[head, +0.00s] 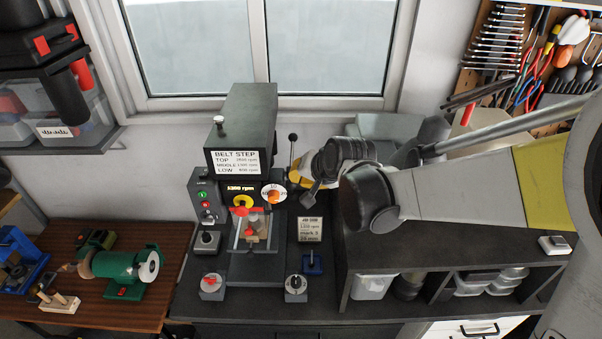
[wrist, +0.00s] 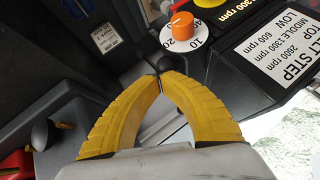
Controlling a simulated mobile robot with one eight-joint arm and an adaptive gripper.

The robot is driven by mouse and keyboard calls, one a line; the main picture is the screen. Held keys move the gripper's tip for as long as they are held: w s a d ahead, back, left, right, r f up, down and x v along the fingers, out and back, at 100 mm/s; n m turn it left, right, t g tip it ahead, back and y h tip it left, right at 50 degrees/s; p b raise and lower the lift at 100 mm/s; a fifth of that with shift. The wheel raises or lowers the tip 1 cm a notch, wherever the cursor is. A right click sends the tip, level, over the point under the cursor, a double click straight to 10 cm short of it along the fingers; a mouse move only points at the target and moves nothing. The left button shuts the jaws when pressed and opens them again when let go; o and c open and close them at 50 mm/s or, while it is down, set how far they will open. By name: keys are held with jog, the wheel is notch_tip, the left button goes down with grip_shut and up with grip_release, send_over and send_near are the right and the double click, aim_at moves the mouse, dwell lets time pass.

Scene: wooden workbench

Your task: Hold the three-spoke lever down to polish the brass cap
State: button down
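The machine (head: 240,125) is a dark press with a belt-step label. One lever spoke with a black ball end (head: 293,137) stands up at its right side. My gripper (head: 305,190) is beside the machine's right side, reaching in from the right. In the wrist view my gripper's yellow fingers (wrist: 160,77) meet at their tips. A dark ball (wrist: 150,56) shows just beyond the tips; I cannot tell whether they touch it. Another black ball (wrist: 42,133) is left of the fingers. A brownish piece, perhaps the brass cap (head: 257,229), sits behind the clear guard; its details are unclear.
An orange dial knob (head: 273,196) is on the machine front, close to my fingers. A small sign (head: 310,229) stands to the right. A green grinder (head: 125,270) stands on the wooden bench at left.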

notch_tip(320, 180, down, 11)
jog(key=s+n+t+b, duration=0.1)
jog(key=t+b, duration=0.5)
jog(key=b, duration=1.2)
jog(key=shift+s+r, duration=0.2)
jog(key=shift+s, duration=0.1)
jog(key=shift+f, duration=0.15)
dwell(1.8)
